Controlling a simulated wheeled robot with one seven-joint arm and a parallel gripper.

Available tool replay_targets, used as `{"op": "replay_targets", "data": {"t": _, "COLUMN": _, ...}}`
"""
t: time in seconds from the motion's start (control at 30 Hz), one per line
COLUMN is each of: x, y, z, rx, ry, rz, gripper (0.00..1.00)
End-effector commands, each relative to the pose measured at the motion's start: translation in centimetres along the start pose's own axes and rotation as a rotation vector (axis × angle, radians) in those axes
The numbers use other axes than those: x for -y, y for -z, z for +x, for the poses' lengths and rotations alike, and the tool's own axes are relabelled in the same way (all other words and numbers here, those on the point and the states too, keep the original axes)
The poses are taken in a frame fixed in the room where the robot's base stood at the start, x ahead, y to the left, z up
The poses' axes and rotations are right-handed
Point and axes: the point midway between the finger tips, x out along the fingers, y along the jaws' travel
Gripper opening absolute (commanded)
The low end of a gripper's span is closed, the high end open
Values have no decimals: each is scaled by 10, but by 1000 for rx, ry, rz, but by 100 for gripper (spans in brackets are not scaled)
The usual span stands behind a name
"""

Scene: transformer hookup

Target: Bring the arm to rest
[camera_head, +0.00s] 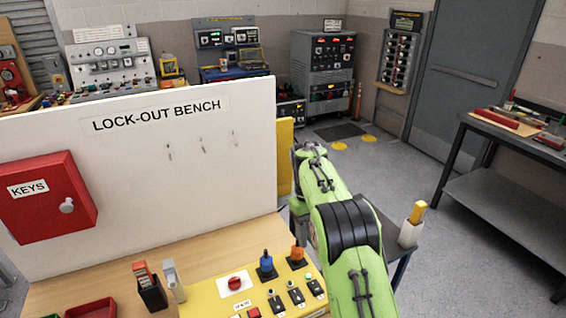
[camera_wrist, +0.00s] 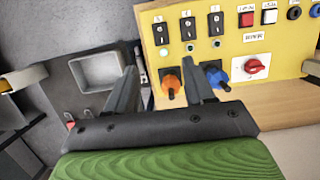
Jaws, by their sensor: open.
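My green arm (camera_head: 340,215) reaches out over the right end of the bench in the head view, and its end is hidden there. In the wrist view my gripper (camera_wrist: 158,72) is open, with two grey fingers apart and nothing held between them. An orange plug (camera_wrist: 171,82) on the yellow panel (camera_wrist: 255,105) shows just beyond the gap, near the right finger. A blue plug (camera_wrist: 215,76) is to the right of that finger. I cannot tell from the wrist view whether the fingers touch the panel.
The yellow panel also carries a red rotary knob (camera_head: 235,283) and several switches. A white board (camera_head: 200,190) with a red key box (camera_head: 48,197) stands along the bench. A grey side stand holds a white holder (camera_head: 410,233). Floor is clear toward the grey door (camera_head: 465,80).

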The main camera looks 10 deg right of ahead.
Motion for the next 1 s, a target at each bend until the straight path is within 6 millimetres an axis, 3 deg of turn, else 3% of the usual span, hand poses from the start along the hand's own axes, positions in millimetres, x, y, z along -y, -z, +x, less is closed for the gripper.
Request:
{"op": "replay_targets", "data": {"t": 0.07, "x": 0, "y": -12, "z": -16, "rx": -33, "ry": -2, "rz": 16, "gripper": 53}}
{"op": "replay_targets", "data": {"t": 0.17, "x": 3, "y": -46, "z": -51, "rx": -116, "ry": -6, "rz": 56, "gripper": 53}}
{"op": "replay_targets", "data": {"t": 0.3, "x": 15, "y": -111, "z": -88, "rx": -258, "ry": -13, "rz": 120, "gripper": 53}}
{"op": "replay_targets", "data": {"t": 0.4, "x": 28, "y": -160, "z": -100, "rx": -359, "ry": -17, "rz": 163, "gripper": 53}}
{"op": "replay_targets", "data": {"t": 0.57, "x": 52, "y": -236, "z": -92, "rx": -521, "ry": -26, "rz": 229, "gripper": 53}}
{"op": "replay_targets", "data": {"t": 0.7, "x": 73, "y": -288, "z": -63, "rx": -650, "ry": -33, "rz": 279, "gripper": 53}}
{"op": "replay_targets", "data": {"t": 0.83, "x": 84, "y": -311, "z": -38, "rx": -722, "ry": -36, "rz": 308, "gripper": 53}}
{"op": "replay_targets", "data": {"t": 1.0, "x": 87, "y": -317, "z": -29, "rx": -743, "ry": -36, "rz": 319, "gripper": 53}}
